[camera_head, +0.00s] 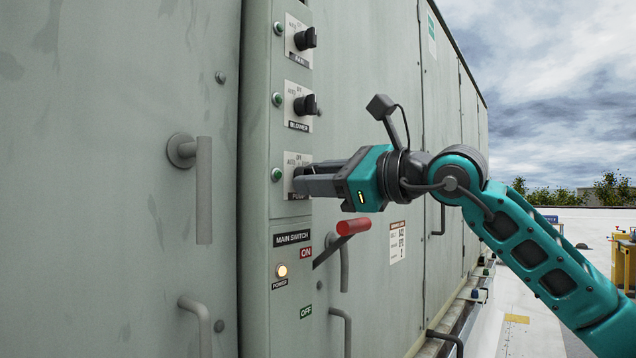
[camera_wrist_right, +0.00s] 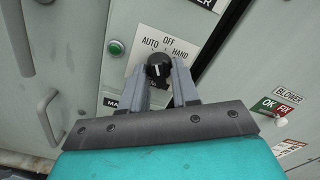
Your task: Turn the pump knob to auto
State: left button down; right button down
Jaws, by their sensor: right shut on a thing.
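The pump knob (camera_wrist_right: 159,68) is black with a small white mark. It sits on a white plate (camera_wrist_right: 150,41) lettered OFF at the top, AUTO on the left and HAND on the right. The mark seems to point roughly up toward OFF, but it is small. My right gripper (camera_head: 300,182) has its grey fingers at the PUMP plate (camera_head: 297,159) in the head view, where they hide the knob. In the wrist view my right gripper (camera_wrist_right: 161,72) is shut on the knob, one finger on each side. My left gripper is not in view.
The FAN knob (camera_head: 304,38) and BLOWER knob (camera_head: 304,105) are above. Below are the red-gripped main switch lever (camera_head: 353,226) and a lit power lamp (camera_head: 281,270). A door handle (camera_head: 203,190) stands out on the left. Open roof lies to the right.

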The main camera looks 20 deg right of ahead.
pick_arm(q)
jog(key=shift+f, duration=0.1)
pick_arm(e)
jog(key=shift+n, duration=1)
jog(key=c, duration=0.9)
grip_release()
jog(key=shift+o, duration=0.2)
pick_arm(q)
jog(key=b, duration=0.1)
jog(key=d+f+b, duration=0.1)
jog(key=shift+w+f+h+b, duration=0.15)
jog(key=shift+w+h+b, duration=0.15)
jog(key=shift+b, duration=0.1)
pick_arm(e)
jog(key=v, duration=1.3)
